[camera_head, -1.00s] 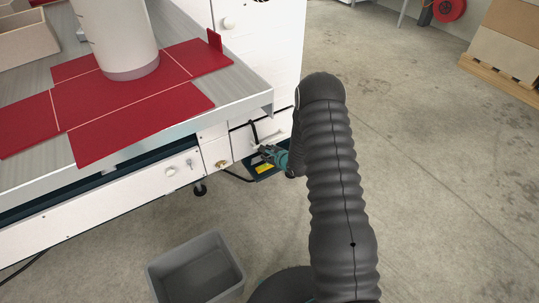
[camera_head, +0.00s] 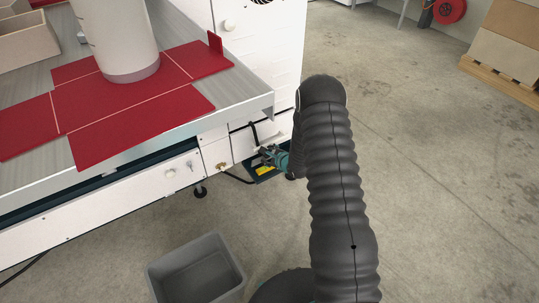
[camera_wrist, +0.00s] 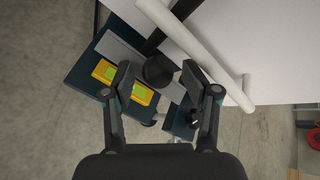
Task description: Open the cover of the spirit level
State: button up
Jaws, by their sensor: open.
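The spirit level (camera_wrist: 143,94) is a yellow body with green vial windows in the wrist view, on a dark teal base. It is small in the head view (camera_head: 264,170), low beside the white machine. My gripper (camera_wrist: 157,74) is open, its two fingers spread on either side of a round black knob (camera_wrist: 159,71). The knob partly hides the ground behind; I cannot tell whether the fingers touch it. A black bar runs up from the knob. Which part is the cover is not clear. In the head view my gripper (camera_head: 272,156) is at the machine's lower corner.
A white rod (camera_wrist: 195,50) crosses the machine's white panel close to my right finger. In the head view, the red sheet (camera_head: 140,115) lies on the machine's table above. A grey bin (camera_head: 195,270) stands on the floor.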

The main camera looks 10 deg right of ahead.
jog(key=v, duration=0.8)
jog(key=shift+f, duration=0.1)
dwell(0.3)
jog(key=s+d+f+n+g+h, duration=0.3)
jog(key=s+d+f+n+g, duration=0.15)
jog(key=s+f+n, duration=0.3)
jog(key=s+d+r+n+g+h, duration=0.1)
jog(key=s+d+r+n+g, duration=0.1)
jog(key=s+r+n+g, duration=0.3)
jog(key=s+a+r+n+t, duration=0.1)
jog(key=s+a+r+n, duration=0.2)
jog(key=s+r, duration=0.5)
jog(key=s+a+r+n+t, duration=0.1)
jog(key=s+a+r+n, duration=0.2)
jog(key=s+r, duration=0.6)
jog(key=s+a+r+n+t, duration=0.2)
jog(key=s+r, duration=0.7)
jog(key=r, duration=1.5)
jog(key=shift+a+n, duration=0.85)
jog(key=shift+n, duration=0.4)
